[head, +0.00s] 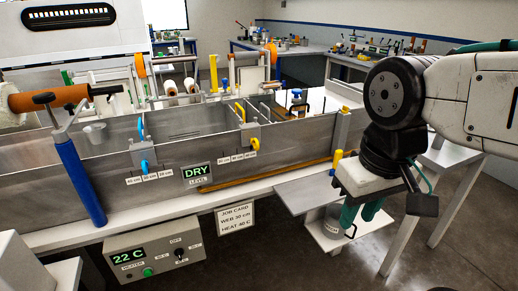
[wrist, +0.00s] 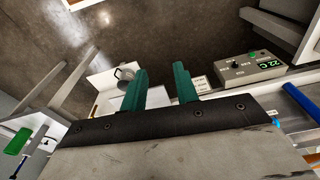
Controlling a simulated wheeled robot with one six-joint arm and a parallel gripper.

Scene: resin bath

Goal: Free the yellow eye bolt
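A yellow ring-shaped piece (head: 254,143), which looks like the yellow eye bolt, sits on the front wall of the metal bath (head: 60,185), just above a centimetre scale. Another yellow piece (head: 239,112) stands behind it, higher up; I cannot tell whether they are joined. My gripper (head: 358,222) hangs right of the bath, well apart from the yellow eye bolt, with its fingers pointing down. In the wrist view my gripper (wrist: 160,78) has its two teal fingers apart with nothing between them. The yellow eye bolt is not visible there.
A blue ring (head: 144,166) sits by a second scale. The level display (head: 197,171) reads DRY; the heater box (head: 157,247) reads 22 C. A metal mug (head: 332,226) stands on a low shelf near my gripper. A brown rod (head: 265,178) lies along the front ledge.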

